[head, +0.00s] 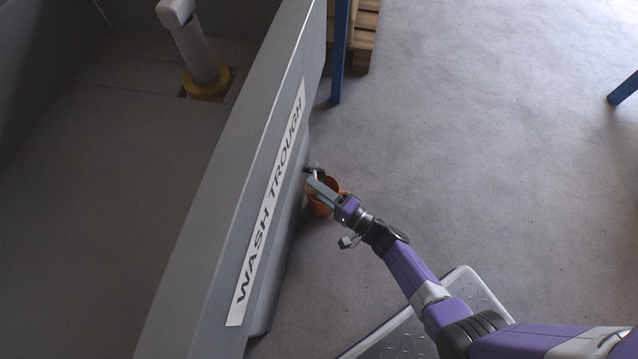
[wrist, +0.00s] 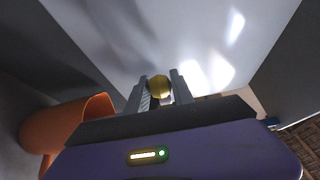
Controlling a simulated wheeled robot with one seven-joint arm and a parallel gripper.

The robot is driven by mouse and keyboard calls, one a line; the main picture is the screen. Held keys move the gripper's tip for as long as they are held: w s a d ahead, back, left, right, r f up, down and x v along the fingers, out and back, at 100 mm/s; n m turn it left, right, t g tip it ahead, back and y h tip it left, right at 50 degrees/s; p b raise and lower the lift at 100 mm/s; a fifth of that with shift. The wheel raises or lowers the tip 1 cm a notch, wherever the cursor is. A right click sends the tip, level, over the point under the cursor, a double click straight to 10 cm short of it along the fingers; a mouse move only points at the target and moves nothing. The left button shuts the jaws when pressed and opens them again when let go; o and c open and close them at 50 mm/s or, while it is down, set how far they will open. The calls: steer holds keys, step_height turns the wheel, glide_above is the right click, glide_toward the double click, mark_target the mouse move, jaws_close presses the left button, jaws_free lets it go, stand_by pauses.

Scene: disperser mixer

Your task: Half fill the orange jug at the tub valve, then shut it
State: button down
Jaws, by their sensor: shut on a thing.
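The orange jug (head: 319,209) is on the floor side of the grey trough, low beside its wall, partly hidden under my gripper. In the wrist view the jug (wrist: 68,128) shows at the left, outside the jaws. The tub valve (head: 312,169) shows as a small dark fitting at the trough wall above the jug. My gripper (head: 317,181) is at the valve. In the wrist view my gripper (wrist: 160,90) is shut on a rounded brass-coloured part of the valve (wrist: 158,85). The jug's inside and any flow are not clear to see.
The wash trough (head: 205,210) fills the left, with a pale standpipe (head: 192,45) on a brass base inside. A blue post (head: 340,50) and wooden pallet (head: 364,30) stand behind. A tread-plate step (head: 400,338) is at the front.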

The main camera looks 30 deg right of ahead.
steer(key=shift+d, duration=0.1)
steer(key=c, duration=1.1)
jaws_free()
steer(key=p+v, duration=0.2)
steer(key=v, duration=0.5)
steer(key=shift+s, duration=0.4)
